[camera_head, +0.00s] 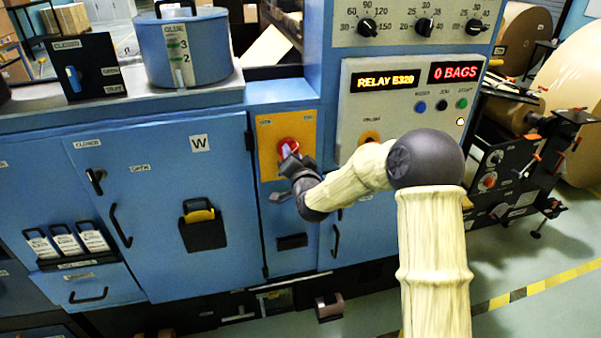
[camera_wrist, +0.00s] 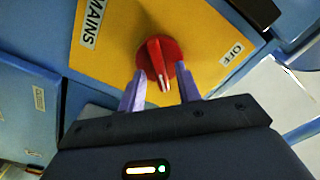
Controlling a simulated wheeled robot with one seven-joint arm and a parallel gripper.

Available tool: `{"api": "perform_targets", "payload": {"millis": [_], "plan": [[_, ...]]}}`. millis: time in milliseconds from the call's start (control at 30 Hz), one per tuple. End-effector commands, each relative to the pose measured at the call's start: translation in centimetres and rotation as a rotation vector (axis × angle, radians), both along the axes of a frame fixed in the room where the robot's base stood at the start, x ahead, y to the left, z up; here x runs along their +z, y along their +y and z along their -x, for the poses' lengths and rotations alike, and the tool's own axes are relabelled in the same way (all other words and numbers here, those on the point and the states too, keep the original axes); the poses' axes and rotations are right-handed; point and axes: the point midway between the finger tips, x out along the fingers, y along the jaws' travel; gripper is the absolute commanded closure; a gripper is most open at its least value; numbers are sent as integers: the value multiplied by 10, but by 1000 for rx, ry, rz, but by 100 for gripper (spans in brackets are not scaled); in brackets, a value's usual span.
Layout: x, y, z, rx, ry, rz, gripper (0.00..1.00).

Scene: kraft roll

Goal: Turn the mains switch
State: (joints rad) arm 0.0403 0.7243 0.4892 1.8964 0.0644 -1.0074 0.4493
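The mains switch is a red rotary knob (camera_wrist: 157,60) with a raised ridge and a white pointer line, on a yellow plate (camera_wrist: 112,58) marked MAINS and OFF. In the wrist view the pointer line is at the ridge's lower end, not at the OFF label. The knob also shows in the head view (camera_head: 287,144), partly covered by my gripper (camera_head: 291,154). In the wrist view my gripper (camera_wrist: 161,74) is open, with its two pale purple fingertips on either side of the ridge and a gap between. Contact with the knob's base cannot be told.
The plate is on a blue machine cabinet (camera_head: 160,200) with doors and handles. A grey control panel (camera_head: 410,100) with lit displays is to the right. A glue pot (camera_head: 186,50) stands on the ledge at left. Open floor (camera_head: 550,250) lies at right.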

Motion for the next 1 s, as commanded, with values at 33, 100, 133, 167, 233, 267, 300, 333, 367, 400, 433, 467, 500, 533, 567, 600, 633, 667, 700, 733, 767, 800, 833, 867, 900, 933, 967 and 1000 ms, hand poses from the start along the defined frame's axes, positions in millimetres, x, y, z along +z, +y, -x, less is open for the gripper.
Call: {"api": "perform_targets", "payload": {"millis": [33,100,133,167,233,267,300,333,367,400,433,467,500,533,567,600,633,667,700,733,767,800,833,867,900,933,967,1000], "plan": [[-1,-1,4,1,1,0,66],[0,-3,11,1,0,1,66],[-1,-4,15,1,1,1,66],[-1,-5,18,1,0,1,66],[-1,-8,29,1,1,2,66],[-1,-10,34,0,1,1,66],[-1,-12,40,0,1,1,66],[-1,-13,45,0,1,1,66],[-1,-15,50,-1,2,2,66],[-1,-17,57,0,1,1,66],[-1,-18,61,-1,0,2,66],[-1,-19,66,0,2,3,66],[-1,-21,73,0,1,2,66],[-1,-23,78,-1,0,1,66],[-2,-24,83,0,2,2,66],[-1,-26,90,-1,2,2,66],[-1,-28,95,-1,0,1,66],[-2,-30,101,-1,1,3,66],[-1,-32,107,-1,1,3,66],[-1,-33,113,-1,1,2,66],[-2,-35,118,-1,2,2,66],[-1,-37,125,-1,2,2,66],[-2,-38,131,0,2,2,66],[-2,-39,136,1,2,2,66],[-1,-40,142,1,1,2,66],[-2,-41,146,1,2,2,66],[-1,-43,150,1,2,2,66],[-1,-45,154,-1,2,1,66]]}}
